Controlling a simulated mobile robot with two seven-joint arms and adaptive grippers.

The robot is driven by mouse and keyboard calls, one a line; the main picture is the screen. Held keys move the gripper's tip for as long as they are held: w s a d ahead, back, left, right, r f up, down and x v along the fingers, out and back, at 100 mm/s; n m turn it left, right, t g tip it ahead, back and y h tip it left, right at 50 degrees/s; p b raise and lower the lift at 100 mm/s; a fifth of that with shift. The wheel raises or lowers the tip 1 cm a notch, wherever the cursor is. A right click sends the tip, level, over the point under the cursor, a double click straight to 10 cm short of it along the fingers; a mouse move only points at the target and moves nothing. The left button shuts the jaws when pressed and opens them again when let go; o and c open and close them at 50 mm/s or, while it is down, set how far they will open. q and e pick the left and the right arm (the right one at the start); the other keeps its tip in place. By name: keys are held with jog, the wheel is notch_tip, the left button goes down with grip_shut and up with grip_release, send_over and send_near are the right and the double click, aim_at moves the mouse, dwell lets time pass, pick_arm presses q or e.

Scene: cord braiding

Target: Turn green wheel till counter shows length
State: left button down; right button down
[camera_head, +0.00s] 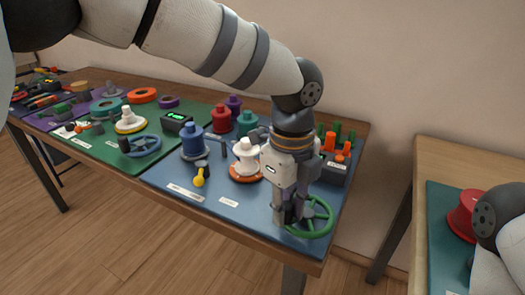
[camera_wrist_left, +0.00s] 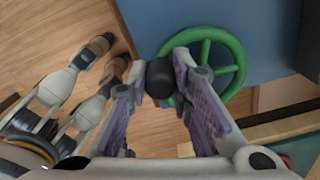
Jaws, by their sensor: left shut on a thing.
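The green wheel (camera_head: 325,229) is a spoked ring at the near right corner of the blue mat. It also shows in the left wrist view (camera_wrist_left: 240,58), at the table's edge. Its dark knob (camera_wrist_left: 159,77) stands at the rim. My left gripper (camera_head: 287,213) points down at the wheel and is shut on this knob, with a finger on each side of it in the left wrist view (camera_wrist_left: 172,80).
A blue wheel (camera_head: 145,145) lies on the green mat. Blue (camera_head: 193,142), red and white spools stand left of my gripper, near a yellow-knobbed lever (camera_head: 198,180). A dark block with orange and green pegs (camera_head: 335,168) is behind it. Another table (camera_head: 440,150) stands at right.

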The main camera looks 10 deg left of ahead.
pick_arm(q)
jog(key=shift+w+a, duration=0.35)
jog(key=shift+w, duration=0.35)
pick_arm(e)
jog(key=shift+s+f, duration=0.15)
pick_arm(q)
jog(key=shift+w+f+b, duration=0.1)
jog(key=shift+w+b, duration=0.2)
jog(key=shift+w, duration=0.2)
jog(key=shift+w+a, duration=0.1)
jog(key=shift+w, duration=0.1)
pick_arm(e)
jog(key=shift+s+f, duration=0.25)
pick_arm(q)
jog(key=shift+w, duration=0.1)
pick_arm(e)
jog(key=shift+s+f, duration=0.1)
